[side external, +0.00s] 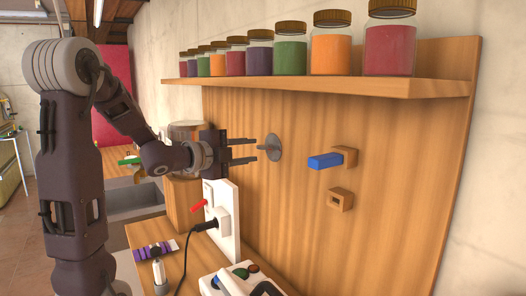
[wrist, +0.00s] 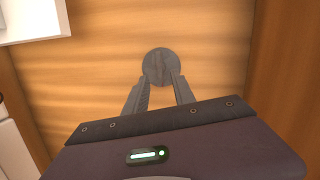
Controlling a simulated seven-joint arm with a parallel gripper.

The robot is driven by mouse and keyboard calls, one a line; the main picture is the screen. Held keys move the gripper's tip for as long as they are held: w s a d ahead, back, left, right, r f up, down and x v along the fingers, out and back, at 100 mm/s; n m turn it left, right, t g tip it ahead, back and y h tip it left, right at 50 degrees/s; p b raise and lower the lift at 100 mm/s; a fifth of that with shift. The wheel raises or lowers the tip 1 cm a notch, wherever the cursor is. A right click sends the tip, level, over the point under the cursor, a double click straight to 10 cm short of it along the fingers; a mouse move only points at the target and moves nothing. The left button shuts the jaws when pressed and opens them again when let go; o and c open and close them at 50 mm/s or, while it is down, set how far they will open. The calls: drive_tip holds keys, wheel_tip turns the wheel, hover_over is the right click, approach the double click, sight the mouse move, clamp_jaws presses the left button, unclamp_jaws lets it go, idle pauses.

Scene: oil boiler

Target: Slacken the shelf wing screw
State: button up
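The shelf wing screw is a grey round disc (side external: 274,148) with a small wing sticking out, mounted on the upright wooden panel below the shelf. My gripper (side external: 255,150) points at it from the left, fingers apart and tips just short of the disc, close to the wing. In the wrist view the disc (wrist: 158,64) lies just beyond the open fingertips (wrist: 160,82), roughly centred between them. I cannot tell whether the wing is between the fingers or whether they touch it.
A wooden shelf (side external: 330,84) with several jars runs above my gripper. A blue peg (side external: 325,161) in a wooden holder and a square wooden socket (side external: 340,199) are on the panel to the right. A white socket board (side external: 226,228) with a black plug stands below.

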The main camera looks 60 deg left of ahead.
sight(266, 150)
drive_tip(key=w+m+h, duration=0.1)
drive_tip(key=w+m+t+h, duration=0.1)
drive_tip(key=w, duration=0.1)
drive_tip(key=w+m+h, duration=0.1)
drive_tip(key=w+m, duration=0.1)
drive_tip(key=shift+w+a+f+t, duration=0.15)
drive_tip(key=shift+a+f+t, duration=0.15)
drive_tip(key=shift+a+f, duration=0.1)
clamp_jaws()
